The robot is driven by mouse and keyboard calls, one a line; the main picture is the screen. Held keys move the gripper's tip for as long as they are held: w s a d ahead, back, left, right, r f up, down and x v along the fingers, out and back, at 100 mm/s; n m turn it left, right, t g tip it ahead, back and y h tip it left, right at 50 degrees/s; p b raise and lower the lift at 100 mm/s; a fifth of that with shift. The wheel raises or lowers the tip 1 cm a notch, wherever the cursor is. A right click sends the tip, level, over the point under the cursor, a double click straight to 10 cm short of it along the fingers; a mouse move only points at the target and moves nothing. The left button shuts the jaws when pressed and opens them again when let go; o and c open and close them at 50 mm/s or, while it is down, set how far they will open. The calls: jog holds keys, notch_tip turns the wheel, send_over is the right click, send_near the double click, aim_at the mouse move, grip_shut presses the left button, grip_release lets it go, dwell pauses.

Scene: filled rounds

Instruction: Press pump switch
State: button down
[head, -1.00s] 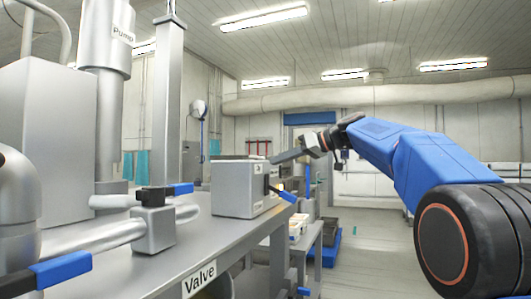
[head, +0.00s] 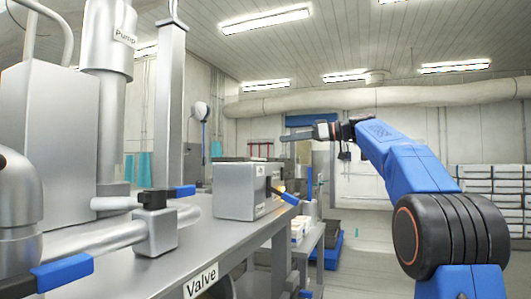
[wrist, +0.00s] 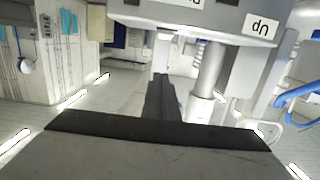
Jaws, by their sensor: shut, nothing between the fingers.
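The metal pump column (head: 108,50), labelled "Pump", stands at the left in the head view. A grey box (head: 235,192) sits on the bench with a small white label, a blue handle (head: 285,195) and a small yellowish spot on its right side. I cannot make out which part is the pump switch. My gripper (head: 284,135) is shut and empty, nearly level, above and right of the box and apart from it. In the wrist view, my dark finger (wrist: 164,98) points at a pale housing (wrist: 225,17) with upside-down, partly cut-off labels.
The bench (head: 150,277) carries pipes and a valve block (head: 155,232) with blue handles; its front label reads "Valve". A lower table (head: 308,240) with trays stands beyond. White stacked shelving (head: 490,187) is at the far right. The floor between is clear.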

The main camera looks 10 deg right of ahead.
send_over(259, 159)
jog(key=d, duration=0.2)
jog(key=shift+w+f, duration=0.3)
jog(key=shift+f, duration=0.25)
jog(key=shift+w+a+f, duration=0.1)
jog(key=shift+a+f, duration=0.05)
jog(key=shift+f, duration=0.85)
jog(key=shift+w+a+f, duration=0.1)
jog(key=shift+a+f, duration=0.05)
jog(key=shift+f, duration=0.8)
